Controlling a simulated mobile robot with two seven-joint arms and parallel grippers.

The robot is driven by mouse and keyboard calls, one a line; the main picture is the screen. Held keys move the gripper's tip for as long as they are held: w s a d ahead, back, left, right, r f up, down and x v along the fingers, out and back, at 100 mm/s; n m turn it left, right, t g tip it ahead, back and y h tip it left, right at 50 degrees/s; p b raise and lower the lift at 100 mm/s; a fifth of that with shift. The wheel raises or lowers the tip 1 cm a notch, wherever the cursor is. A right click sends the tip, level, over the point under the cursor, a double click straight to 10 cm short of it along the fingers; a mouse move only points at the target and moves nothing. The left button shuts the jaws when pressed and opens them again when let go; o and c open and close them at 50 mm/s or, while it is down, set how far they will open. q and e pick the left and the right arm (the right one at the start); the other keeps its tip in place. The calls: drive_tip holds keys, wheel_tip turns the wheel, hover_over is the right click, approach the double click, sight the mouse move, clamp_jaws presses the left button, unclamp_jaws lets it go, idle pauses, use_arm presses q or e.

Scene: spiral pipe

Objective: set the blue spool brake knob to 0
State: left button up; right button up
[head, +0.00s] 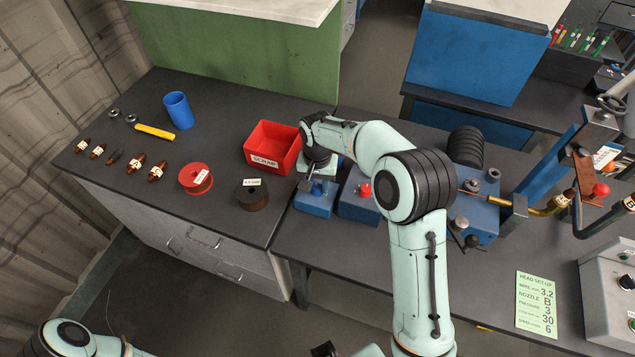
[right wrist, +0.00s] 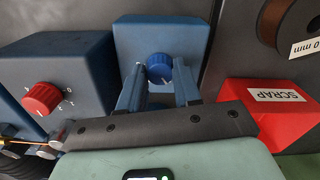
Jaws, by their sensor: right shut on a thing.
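The blue spool brake knob (right wrist: 160,67) sits on the front of a blue box (right wrist: 185,28) in the right wrist view. My right gripper (right wrist: 159,78) has its two fingers on either side of the knob and is shut on it. A small white mark shows at the knob's lower edge, but I cannot read the setting. In the head view the blue box (head: 313,206) stands near the bench's front edge, with my right gripper (head: 318,186) over it and the knob mostly hidden.
A red knob (right wrist: 42,98) on another blue box is close by; it also shows in the head view (head: 365,190). A dark spool (head: 252,195) and a red spool (head: 196,178) lie to the left.

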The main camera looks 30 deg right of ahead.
sight(318, 187)
drive_tip(key=n+p, duration=0.1)
drive_tip(key=n, duration=0.4)
drive_tip(key=shift+r+n, duration=0.1)
drive_tip(key=shift+n, duration=0.3)
use_arm(q)
drive_tip(key=shift+w+r+p, duration=0.25)
drive_tip(key=shift+w+r, duration=0.2)
drive_tip(key=shift+r, duration=0.2)
drive_tip(key=shift+w+r+p, duration=0.2)
drive_tip(key=shift+w+r, duration=0.2)
drive_tip(key=shift+r, duration=0.2)
use_arm(e)
drive_tip(key=n, duration=0.5)
drive_tip(key=o, duration=1.1)
drive_tip(key=shift+c, duration=0.2)
use_arm(q)
drive_tip(key=shift+w+r+p, duration=0.65)
drive_tip(key=shift+r, duration=0.15)
use_arm(e)
wheel_tip(318, 187, up, 13)
drive_tip(key=shift+r, duration=0.15)
